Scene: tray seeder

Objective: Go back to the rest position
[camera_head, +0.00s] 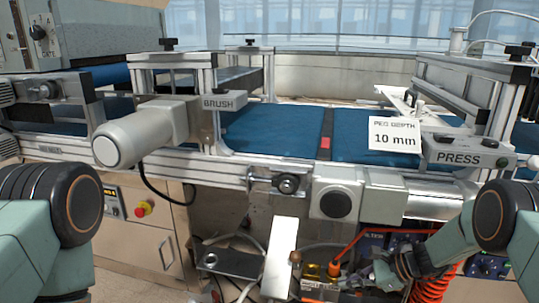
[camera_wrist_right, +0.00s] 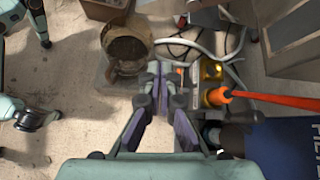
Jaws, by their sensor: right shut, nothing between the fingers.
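My right gripper (camera_head: 372,275) is low at the bottom right of the head view, below the conveyor's front rail. In the right wrist view my right gripper (camera_wrist_right: 164,75) points down over the floor area, its fingers together with nothing seen between them. Yellow-capped fittings and an orange hose (camera_wrist_right: 255,96) are close on its right there, apart from the fingers as far as I can tell. My left arm shows only as a link at the left edge of the head view; its gripper is out of frame.
The blue conveyor belt (camera_head: 270,132) runs across, with the BRUSH unit (camera_head: 150,130) and the PRESS unit (camera_head: 462,152) on it. A white panel (camera_head: 281,250) stands left of my right gripper. A round bucket (camera_wrist_right: 127,45) and loose cables lie on the floor.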

